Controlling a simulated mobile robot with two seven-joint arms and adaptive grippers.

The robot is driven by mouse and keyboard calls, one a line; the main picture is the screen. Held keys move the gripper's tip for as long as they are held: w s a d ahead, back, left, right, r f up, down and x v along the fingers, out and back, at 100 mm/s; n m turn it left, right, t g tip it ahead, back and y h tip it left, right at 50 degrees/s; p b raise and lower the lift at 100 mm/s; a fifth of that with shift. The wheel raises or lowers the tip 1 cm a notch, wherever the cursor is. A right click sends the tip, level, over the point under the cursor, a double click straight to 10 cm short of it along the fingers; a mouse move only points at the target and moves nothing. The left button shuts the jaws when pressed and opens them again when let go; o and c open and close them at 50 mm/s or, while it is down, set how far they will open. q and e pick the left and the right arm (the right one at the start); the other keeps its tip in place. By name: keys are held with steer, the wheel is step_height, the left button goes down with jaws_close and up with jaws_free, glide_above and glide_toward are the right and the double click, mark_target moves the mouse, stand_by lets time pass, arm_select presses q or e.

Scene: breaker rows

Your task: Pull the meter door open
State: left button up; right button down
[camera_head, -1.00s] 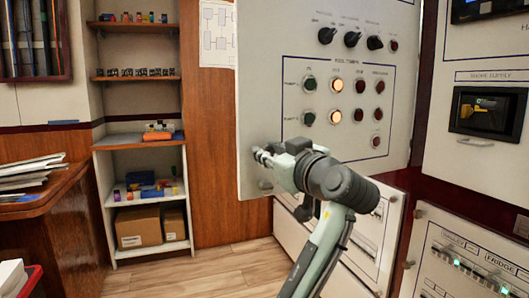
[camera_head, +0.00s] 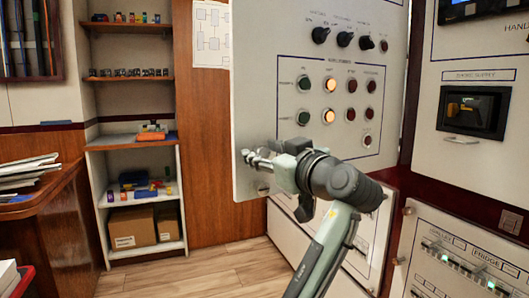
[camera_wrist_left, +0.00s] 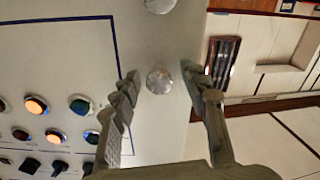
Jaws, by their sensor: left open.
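The meter door appears to be the pale grey panel (camera_head: 262,105) with switches, lit amber lamps and coloured buttons. Its left edge stands in front of the wooden wall in the head view. My left gripper (camera_head: 254,157) is at the lower left of this panel. In the left wrist view my left gripper (camera_wrist_left: 160,84) is open, with one finger on each side of a round clear knob (camera_wrist_left: 159,80) on the panel (camera_wrist_left: 150,40). The fingers look apart from the knob; the exact depth is unclear. My right gripper is out of view.
A second round knob (camera_wrist_left: 160,4) sits at the top edge of the wrist view. Right of the panel are a shore supply box (camera_head: 474,110) and a lower breaker panel (camera_head: 455,250). Shelves (camera_head: 135,145) stand at the left back. Wooden floor (camera_head: 225,268) is clear between.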

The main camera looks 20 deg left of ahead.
arm_select(q)
steer(key=v, duration=1.2)
